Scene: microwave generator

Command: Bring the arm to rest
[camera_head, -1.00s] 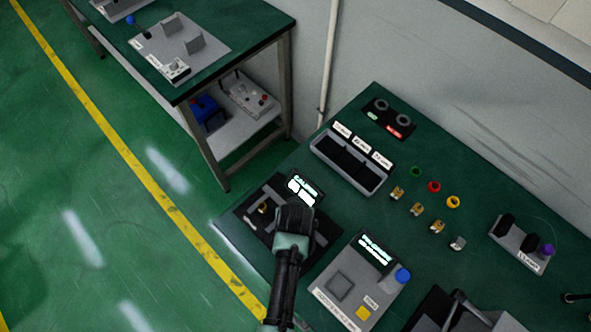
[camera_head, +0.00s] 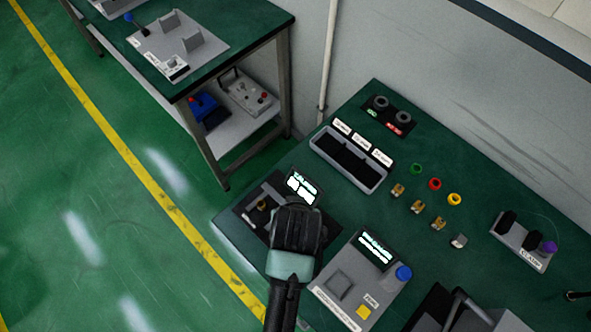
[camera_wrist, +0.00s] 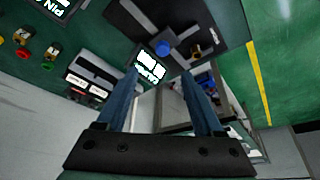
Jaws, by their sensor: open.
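My gripper (camera_head: 297,228) is above the left end of the green workbench (camera_head: 300,162), over the black caliper station (camera_head: 262,204) with its lit display (camera_head: 303,187). In the wrist view my gripper (camera_wrist: 160,82) has its two blue fingers apart, with nothing between them. The fingers point toward the station, whose display (camera_wrist: 151,64) shows beyond the fingertips. In the head view my wrist hides part of the station and the fingers themselves.
A grey device (camera_head: 349,285) with a display and blue knob stands right of my arm. Behind are a three-slot tray (camera_head: 350,160), coloured rings (camera_head: 435,184) and several brass parts (camera_head: 417,208). A second table (camera_head: 235,60) stands at the back left. Open floor lies left.

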